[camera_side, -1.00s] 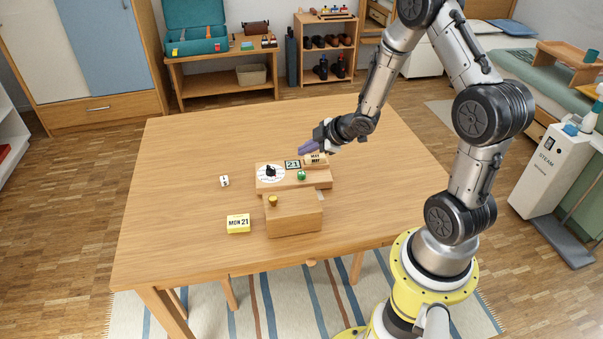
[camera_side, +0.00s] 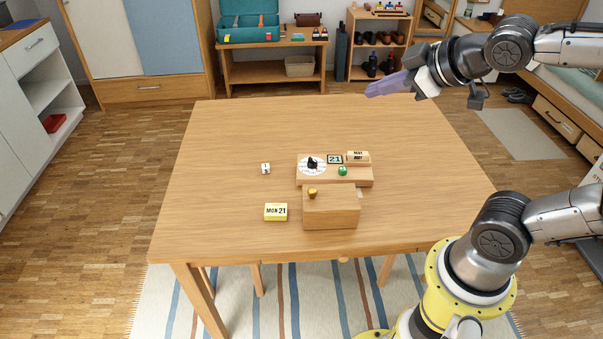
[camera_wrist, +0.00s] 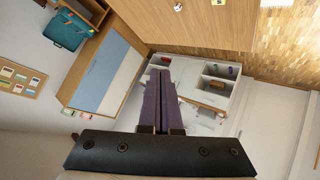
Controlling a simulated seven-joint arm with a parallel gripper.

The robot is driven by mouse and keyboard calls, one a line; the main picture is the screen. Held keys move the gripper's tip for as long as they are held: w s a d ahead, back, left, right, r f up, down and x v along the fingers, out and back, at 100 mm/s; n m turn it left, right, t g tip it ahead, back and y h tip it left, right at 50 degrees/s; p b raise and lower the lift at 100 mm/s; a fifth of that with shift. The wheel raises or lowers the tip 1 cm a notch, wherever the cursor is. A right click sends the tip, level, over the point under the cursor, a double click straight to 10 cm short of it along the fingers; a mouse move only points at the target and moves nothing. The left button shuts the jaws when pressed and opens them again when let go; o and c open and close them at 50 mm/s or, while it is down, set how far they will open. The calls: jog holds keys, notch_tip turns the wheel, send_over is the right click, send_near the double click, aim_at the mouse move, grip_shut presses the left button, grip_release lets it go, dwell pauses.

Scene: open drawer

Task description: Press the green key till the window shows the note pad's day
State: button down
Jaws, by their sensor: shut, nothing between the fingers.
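The green key (camera_side: 342,170) sits on the wooden calendar stand (camera_side: 320,181) on the table. The window (camera_side: 335,159) behind it reads 21. The yellow note pad (camera_side: 276,212) lies at the front left and reads MON 21. A dial with a black pointer (camera_side: 312,163) is left of the window, and a roller with small lettering (camera_side: 358,157) is to its right. My gripper (camera_side: 373,91) is high above the table's back right, well away from the key. In the wrist view its purple fingers (camera_wrist: 157,85) are shut together and empty.
A wooden box with a yellow knob (camera_side: 332,209) stands in front of the calendar stand. A small white die (camera_side: 265,169) lies to the left. The table (camera_side: 220,150) is clear around these things.

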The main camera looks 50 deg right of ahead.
jog(key=s+a+f+m+g, duration=0.1)
jog(key=s+f+m+g, duration=0.1)
jog(key=s, duration=0.3)
jog(key=s+a+f+m+g+y, duration=0.1)
jog(key=s+f+g, duration=0.2)
jog(key=s, duration=0.3)
jog(key=shift+a+f+m, duration=0.25)
jog(key=shift+f+m, duration=0.15)
jog(key=shift+f, duration=0.25)
dwell(1.2)
